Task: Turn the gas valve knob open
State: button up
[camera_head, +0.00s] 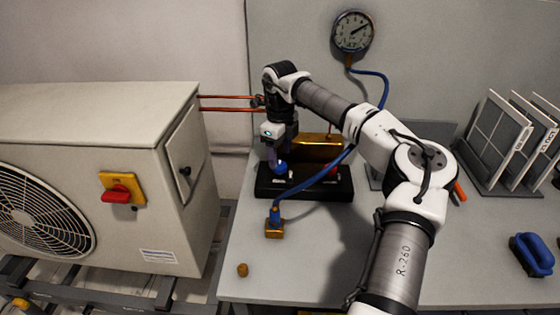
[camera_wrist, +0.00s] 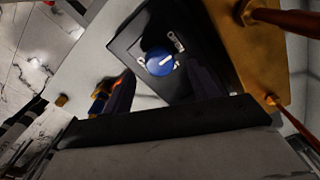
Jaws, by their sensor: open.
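The blue valve knob (camera_head: 281,168) sits on the left part of a black base (camera_head: 318,191) on the bench. In the wrist view the round blue knob (camera_wrist: 159,62) bears a white pointer line, with white markings beside it on the black plate. My gripper (camera_head: 279,153) hangs from above, pointing down at the knob and partly covering it. In the wrist view my open gripper (camera_wrist: 163,88) has one dark finger on each side of the knob, with gaps showing between. I cannot tell whether the fingertips reach down to its height.
A brass block (camera_head: 318,145) stands behind the base, and a red part shows at its right. A blue hose (camera_head: 318,192) crosses in front to a brass fitting (camera_head: 275,229). A dial gauge (camera_head: 353,32) hangs on the wall. A large outdoor unit (camera_head: 130,140) stands left of the bench.

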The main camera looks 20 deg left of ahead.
aim_at(280, 165)
notch_tip(280, 165, up, 11)
jog(key=b, duration=0.1)
jog(key=shift+f, duration=0.15)
dwell(0.4)
